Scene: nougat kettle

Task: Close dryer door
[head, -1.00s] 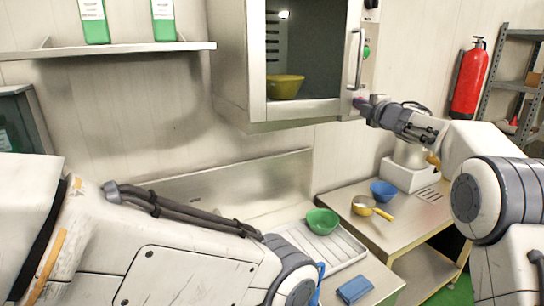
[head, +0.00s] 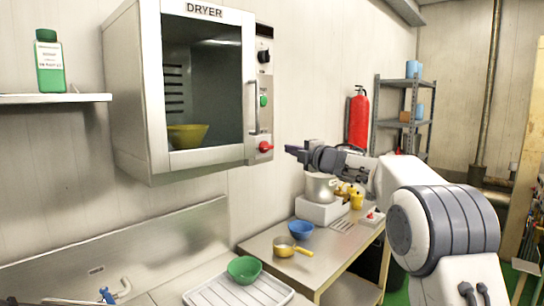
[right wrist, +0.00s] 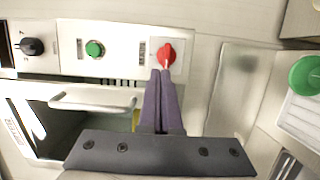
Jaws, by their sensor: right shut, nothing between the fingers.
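The dryer (head: 130,90) is a steel box on the wall. Its windowed door (head: 207,156) appears shut flush against the control panel, with a yellow bowl (head: 187,136) visible through the glass. The vertical door handle (head: 254,108) is at the door's right edge, and the handle also shows in the right wrist view (right wrist: 92,101). My right gripper (head: 290,150) is shut and empty, just right of the red knob (head: 265,147). In the right wrist view its fingertips (right wrist: 161,74) point at the red knob (right wrist: 167,53); contact is unclear. My left gripper is out of view.
A shelf (head: 55,98) with a green bottle (head: 50,62) is left of the dryer. A fire extinguisher (head: 359,120) hangs behind my right arm.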

